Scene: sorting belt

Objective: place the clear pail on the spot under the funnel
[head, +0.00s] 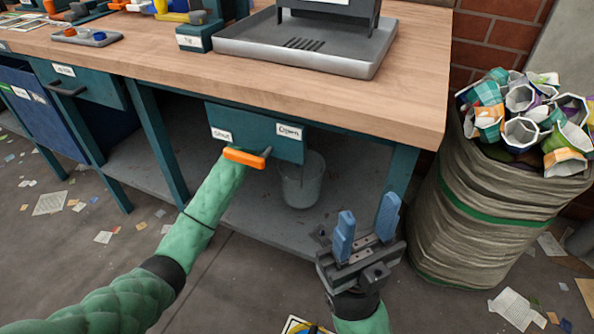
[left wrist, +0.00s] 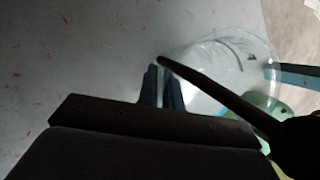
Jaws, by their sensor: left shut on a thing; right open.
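The clear pail (head: 301,183) stands upright, or nearly so, in the space under the workbench, partly behind the teal front panel (head: 285,141). In the left wrist view its round see-through body (left wrist: 215,60) lies just beyond the fingers. My left arm reaches under the bench, and the panel hides its gripper in the head view. My right gripper (head: 367,224) is open and empty before the bench. No funnel shows.
An orange lever (head: 246,158) sits on the panel between "Shut" and "Open" labels. A grey tray (head: 365,67) with slots lies on the wooden bench top (head: 420,85) under a dark legged stand. A bench leg (head: 396,180) and a full sack of cups (head: 462,215) stand at right.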

